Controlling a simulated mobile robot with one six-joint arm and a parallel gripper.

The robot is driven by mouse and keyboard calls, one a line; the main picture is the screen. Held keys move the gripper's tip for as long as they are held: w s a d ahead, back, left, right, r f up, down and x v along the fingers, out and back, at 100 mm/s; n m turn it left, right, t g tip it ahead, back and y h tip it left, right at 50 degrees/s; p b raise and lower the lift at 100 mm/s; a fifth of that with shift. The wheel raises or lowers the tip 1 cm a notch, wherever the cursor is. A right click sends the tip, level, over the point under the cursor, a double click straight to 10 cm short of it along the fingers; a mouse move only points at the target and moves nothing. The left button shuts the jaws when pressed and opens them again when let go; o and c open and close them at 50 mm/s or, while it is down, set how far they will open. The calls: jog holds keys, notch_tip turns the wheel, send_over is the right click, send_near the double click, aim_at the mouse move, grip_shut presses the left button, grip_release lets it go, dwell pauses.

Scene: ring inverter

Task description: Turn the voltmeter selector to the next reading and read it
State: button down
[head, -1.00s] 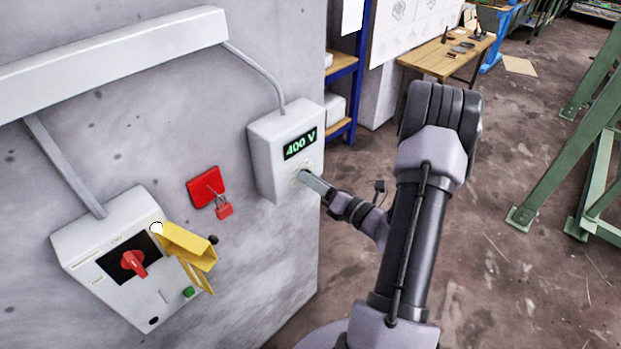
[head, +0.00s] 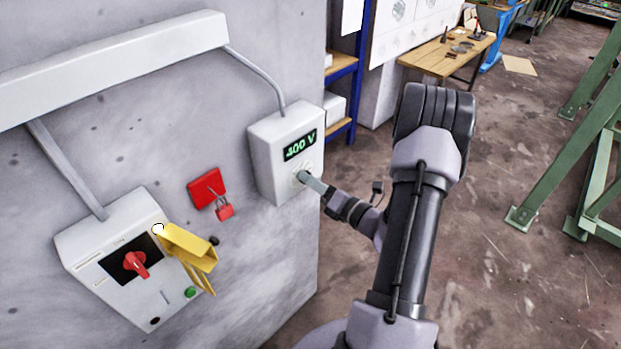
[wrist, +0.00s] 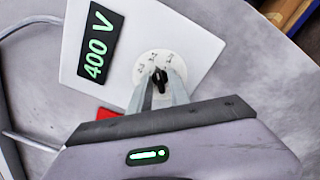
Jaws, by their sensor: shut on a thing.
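The voltmeter box (head: 268,165) is a white case on the grey wall, left of my gripper. Its display (head: 300,145) shows 400 V in green digits, and the wrist view display (wrist: 98,46) also reads 400 V. Below the display is a round pale dial with small marks (wrist: 146,66) and a black selector knob (wrist: 159,78). My gripper (wrist: 160,88) is shut on the knob, with one finger on each side of it. In the head view my gripper (head: 303,178) covers most of the dial. The dial's marks are too small to read surely.
A white isolator panel (head: 110,270) with a red rotary handle (head: 135,263) and a yellow flap (head: 187,245) is at lower left. A red plate with a padlock (head: 223,211) hangs between. Green metal frames (head: 560,160) stand right; the floor between is open.

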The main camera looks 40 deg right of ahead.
jog(key=shift+m+p, duration=2.6)
jog(key=shift+m, duration=1.3)
jog(key=c, duration=1.5)
grip_release()
jog(key=shift+c, duration=0.2)
jog(key=s+d+b, duration=0.1)
jog(key=s, duration=1.6)
jog(key=shift+s+d, duration=0.15)
jog(key=shift+s, duration=0.05)
